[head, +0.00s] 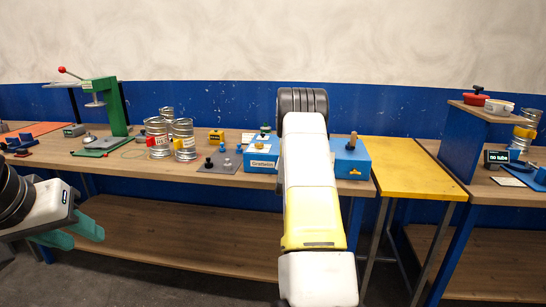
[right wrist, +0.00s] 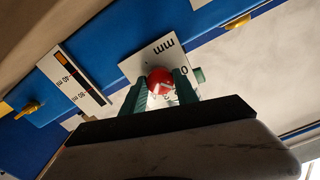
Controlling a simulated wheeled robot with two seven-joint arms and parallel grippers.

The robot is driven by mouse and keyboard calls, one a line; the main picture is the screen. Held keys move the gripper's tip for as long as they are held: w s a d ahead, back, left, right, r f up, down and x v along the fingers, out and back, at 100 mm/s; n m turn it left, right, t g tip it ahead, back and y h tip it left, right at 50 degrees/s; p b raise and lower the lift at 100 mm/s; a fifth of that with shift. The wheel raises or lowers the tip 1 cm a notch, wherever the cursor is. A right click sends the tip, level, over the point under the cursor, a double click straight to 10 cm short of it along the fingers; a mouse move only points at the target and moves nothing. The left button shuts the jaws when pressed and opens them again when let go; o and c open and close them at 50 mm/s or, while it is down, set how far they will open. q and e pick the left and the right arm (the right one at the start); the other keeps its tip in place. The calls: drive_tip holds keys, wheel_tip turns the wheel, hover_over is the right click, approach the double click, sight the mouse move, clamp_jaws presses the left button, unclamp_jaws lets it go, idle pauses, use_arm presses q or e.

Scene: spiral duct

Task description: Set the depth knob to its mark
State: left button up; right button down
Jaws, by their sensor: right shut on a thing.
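The depth knob (right wrist: 160,82) is a red round knob with a pale line on it, seen in the right wrist view on a white plate (right wrist: 148,58) that reads "mm" and "0". My right gripper (right wrist: 161,88) has its two green fingers on either side of the knob, shut on it. The fingers and palm hide part of the plate, and I cannot make out the mark. In the head view my right arm covers the knob and right gripper. My left gripper (head: 80,232) is at the lower left, open and empty, away from the bench.
A blue machine (head: 350,158) stands behind my right arm on the wooden bench (head: 215,178). Metal cans (head: 183,138) and a green press (head: 112,105) stand to the left. A yellow table (head: 408,165) to the right is bare. A coloured scale strip (right wrist: 75,75) lies left of the knob.

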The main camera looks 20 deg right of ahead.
drive_tip(key=m, duration=0.4)
drive_tip(key=shift+f+m, duration=0.15)
drive_tip(key=shift+m, duration=0.15)
drive_tip(key=shift+a, duration=0.1)
idle(0.4)
drive_tip(key=c, duration=0.9)
unclamp_jaws()
drive_tip(key=shift+c, duration=0.2)
drive_tip(key=v, duration=0.7)
drive_tip(key=shift+s, duration=0.4)
drive_tip(key=shift+a, duration=0.15)
